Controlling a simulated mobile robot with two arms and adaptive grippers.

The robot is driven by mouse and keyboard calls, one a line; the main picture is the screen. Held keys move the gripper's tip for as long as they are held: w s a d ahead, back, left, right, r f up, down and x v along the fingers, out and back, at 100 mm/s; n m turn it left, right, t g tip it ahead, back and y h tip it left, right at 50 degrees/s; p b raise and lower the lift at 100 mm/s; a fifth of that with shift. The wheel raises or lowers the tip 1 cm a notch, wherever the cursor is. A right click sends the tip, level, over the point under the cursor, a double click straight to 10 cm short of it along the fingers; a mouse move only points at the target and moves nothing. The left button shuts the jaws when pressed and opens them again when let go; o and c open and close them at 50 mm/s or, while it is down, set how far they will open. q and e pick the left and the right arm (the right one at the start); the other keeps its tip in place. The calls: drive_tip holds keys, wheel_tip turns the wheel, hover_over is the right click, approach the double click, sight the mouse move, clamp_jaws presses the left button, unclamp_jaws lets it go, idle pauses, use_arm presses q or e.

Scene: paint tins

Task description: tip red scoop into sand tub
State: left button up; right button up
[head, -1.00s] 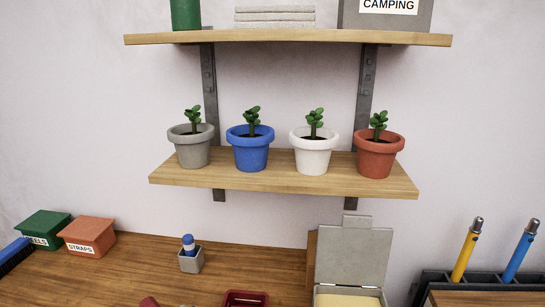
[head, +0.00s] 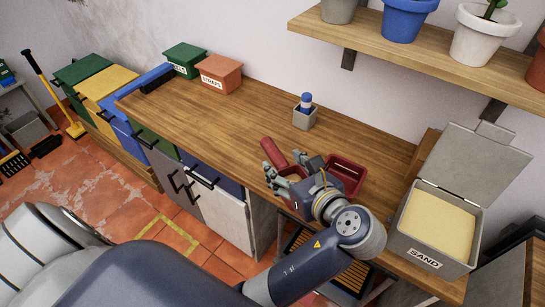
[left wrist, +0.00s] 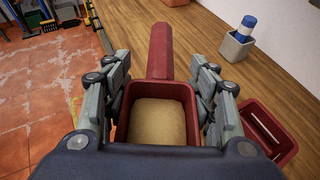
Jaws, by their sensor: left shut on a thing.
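My left gripper (head: 296,176) is shut on the red scoop (head: 268,149) near the bench's front edge. In the left wrist view the scoop (left wrist: 157,85) sits between both fingers, its handle pointing away. Its bowl holds tan sand (left wrist: 157,121) and looks roughly level. In the head view the fingers hide most of the bowl. The grey sand tub (head: 429,255), labelled SAND, stands on the right with its lid open and pale yellow sand inside. The scoop is left of the tub, apart from it. My right gripper is out of view.
A grey cup with a blue-capped item (head: 305,117) stands behind. The tub's raised lid (head: 475,165) and the plant shelf (head: 425,55) are at the right. The wooden bench's (head: 215,110) left half is mostly clear.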

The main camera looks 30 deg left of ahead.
sight(293, 171)
use_arm(q)
drive_tip(key=shift+n+g+y, duration=0.5)
drive_tip(key=shift+n+g, duration=0.3)
drive_tip(key=w+f, duration=0.1)
drive_tip(key=w+a+f, duration=0.1)
drive_tip(key=w+f, duration=0.1)
drive_tip(key=shift+w+a+f, duration=0.1)
drive_tip(key=shift+a+f, duration=0.25)
drive_tip(key=a+f+n+g, duration=0.1)
drive_tip(key=w+a+f+n+g, duration=0.1)
drive_tip(key=w+a+f+g+y, duration=0.1)
drive_tip(key=a+f, duration=0.1)
drive_tip(key=shift+w+f+n, duration=0.1)
drive_tip(key=shift+w+n, duration=0.05)
drive_tip(key=shift+n, duration=0.25)
drive_tip(key=shift+a+f+n+g, duration=0.25)
drive_tip(key=shift+a+n+g, duration=0.05)
drive_tip(key=shift+a+g, duration=0.1)
